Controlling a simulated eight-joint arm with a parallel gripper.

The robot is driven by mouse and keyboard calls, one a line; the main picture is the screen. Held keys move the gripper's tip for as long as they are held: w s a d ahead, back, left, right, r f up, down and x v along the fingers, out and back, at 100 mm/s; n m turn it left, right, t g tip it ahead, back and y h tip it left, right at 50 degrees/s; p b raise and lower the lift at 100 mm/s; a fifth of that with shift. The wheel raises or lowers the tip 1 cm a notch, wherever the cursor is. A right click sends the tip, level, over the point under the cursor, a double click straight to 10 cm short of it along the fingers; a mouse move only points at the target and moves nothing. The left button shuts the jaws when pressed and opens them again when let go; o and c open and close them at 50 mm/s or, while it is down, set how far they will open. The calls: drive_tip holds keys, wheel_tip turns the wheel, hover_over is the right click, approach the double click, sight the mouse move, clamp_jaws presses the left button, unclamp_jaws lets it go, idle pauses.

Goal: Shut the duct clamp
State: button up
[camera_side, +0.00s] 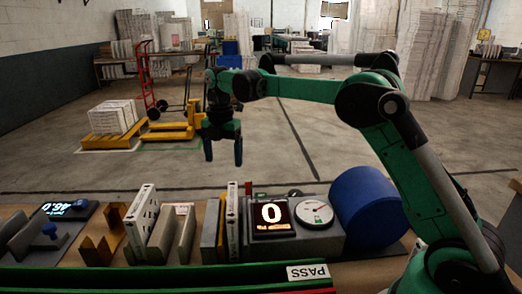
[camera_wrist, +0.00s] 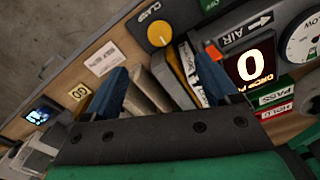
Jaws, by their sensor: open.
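The test duct (camera_side: 290,240) is a dark grey housing on the bench with a lit display reading 0, a round gauge and a blue drum (camera_side: 368,207) at its right. A white filter (camera_side: 233,222) stands upright at its left end beside a yellow-edged plate (camera_side: 210,230). A small red part (camera_side: 248,195), possibly the clamp, sits on top behind the display; it looks orange in the wrist view (camera_wrist: 213,52). I cannot tell whether it is shut. My gripper (camera_side: 223,152) is open and empty, pointing down, above and behind the bench. Its blue fingers also show in the wrist view (camera_wrist: 163,76).
Left of the duct stand a white perforated filter (camera_side: 141,225), grey slotted holders (camera_side: 180,235) and a tan bracket (camera_side: 103,245). A small lit readout (camera_side: 65,209) is at far left. A green PASS rail (camera_side: 200,277) runs along the front. The wrist view shows a yellow knob (camera_wrist: 159,33).

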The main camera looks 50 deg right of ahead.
sight(226, 196)
wheel_tip(226, 196, down, 10)
drive_tip(key=shift+f, duration=0.25)
idle(0.3)
clamp_jaws()
drive_tip(key=m, duration=0.4)
drive_tip(key=shift+m, duration=0.4)
unclamp_jaws()
drive_tip(key=shift+r, duration=2.8)
